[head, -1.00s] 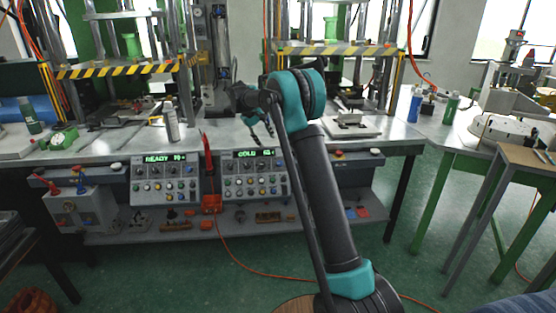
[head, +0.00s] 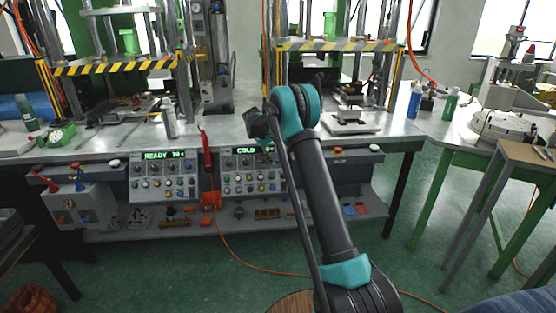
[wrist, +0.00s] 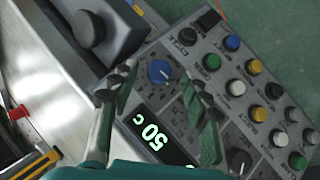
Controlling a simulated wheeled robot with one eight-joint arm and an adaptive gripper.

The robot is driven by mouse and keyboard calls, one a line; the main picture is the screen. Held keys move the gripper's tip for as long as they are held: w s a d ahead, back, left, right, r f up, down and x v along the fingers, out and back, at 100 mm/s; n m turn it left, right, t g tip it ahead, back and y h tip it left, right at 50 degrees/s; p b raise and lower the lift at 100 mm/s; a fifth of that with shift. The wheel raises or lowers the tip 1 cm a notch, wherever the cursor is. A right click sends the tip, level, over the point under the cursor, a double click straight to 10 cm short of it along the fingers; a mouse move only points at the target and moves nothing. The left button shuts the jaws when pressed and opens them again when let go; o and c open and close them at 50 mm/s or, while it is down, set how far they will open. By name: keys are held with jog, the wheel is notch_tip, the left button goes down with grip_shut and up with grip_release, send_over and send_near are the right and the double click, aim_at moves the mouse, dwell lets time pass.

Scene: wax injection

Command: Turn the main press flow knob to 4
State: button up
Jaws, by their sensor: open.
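A blue round knob (wrist: 158,72) sits on a grey control panel in the wrist view, between the fingertips of my gripper (wrist: 160,80). The gripper is open, one finger on each side of the knob. I cannot tell whether the fingers touch it. The knob's label and setting are too small to read. A green-lit display (wrist: 155,132) lies beside it. In the head view my arm's end is at the right control panel (head: 240,187), marked COLD; the fingers are hidden there.
Several coloured buttons and black knobs (wrist: 239,160) crowd the panel close to the right finger. A large black knob (wrist: 88,28) stands at upper left. The left panel (head: 163,190) reads READY. A red-handled tool (head: 206,150) stands between the panels.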

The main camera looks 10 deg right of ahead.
aim_at(279, 160)
jog(key=shift+x, duration=1.25)
jog(key=shift+c, duration=0.5)
grip_shut()
